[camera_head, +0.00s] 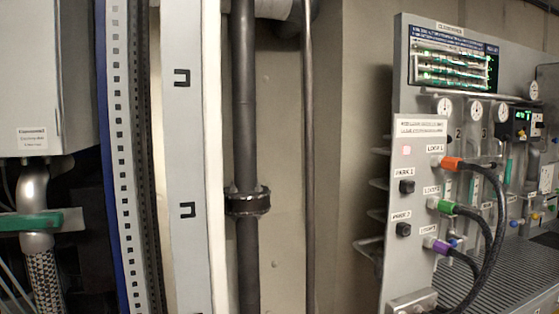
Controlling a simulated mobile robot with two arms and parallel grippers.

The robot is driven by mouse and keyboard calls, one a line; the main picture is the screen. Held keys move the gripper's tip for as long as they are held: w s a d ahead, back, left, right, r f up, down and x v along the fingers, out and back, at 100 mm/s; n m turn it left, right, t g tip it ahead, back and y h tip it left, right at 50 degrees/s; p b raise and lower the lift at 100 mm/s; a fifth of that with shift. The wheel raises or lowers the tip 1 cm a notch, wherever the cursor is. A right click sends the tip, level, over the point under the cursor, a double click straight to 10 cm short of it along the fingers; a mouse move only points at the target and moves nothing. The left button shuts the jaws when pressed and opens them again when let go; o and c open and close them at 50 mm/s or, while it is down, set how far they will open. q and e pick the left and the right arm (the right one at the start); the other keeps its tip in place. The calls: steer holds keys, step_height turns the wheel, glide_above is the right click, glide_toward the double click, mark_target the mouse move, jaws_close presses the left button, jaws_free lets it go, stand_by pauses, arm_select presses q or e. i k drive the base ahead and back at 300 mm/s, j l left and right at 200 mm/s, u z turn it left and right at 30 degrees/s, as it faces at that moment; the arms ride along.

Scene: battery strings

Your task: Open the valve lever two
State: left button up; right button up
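A grey panel (415,150) stands at the right with round gauges (476,110) along its top. Small numbers, among them a 2, show on the panel face below the gauges. Small green parts (508,169) sit upright below them, partly hidden by hoses; I cannot tell which one is valve lever two, or its position. A larger green lever (30,222) lies level across a metal pipe at the far left; I see no number on it. Neither of my grippers is in view.
Black hoses with orange (452,164), green (446,206) and purple (437,245) connectors loop in front of the panel over a ribbed shelf (515,262). A dark vertical pipe (246,110) and a slotted post (186,130) stand in the middle before a bare wall.

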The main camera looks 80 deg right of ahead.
mark_target(493, 165)
steer(key=z, duration=3.9)
steer(key=i, duration=0.75)
steer(key=l, duration=0.05)
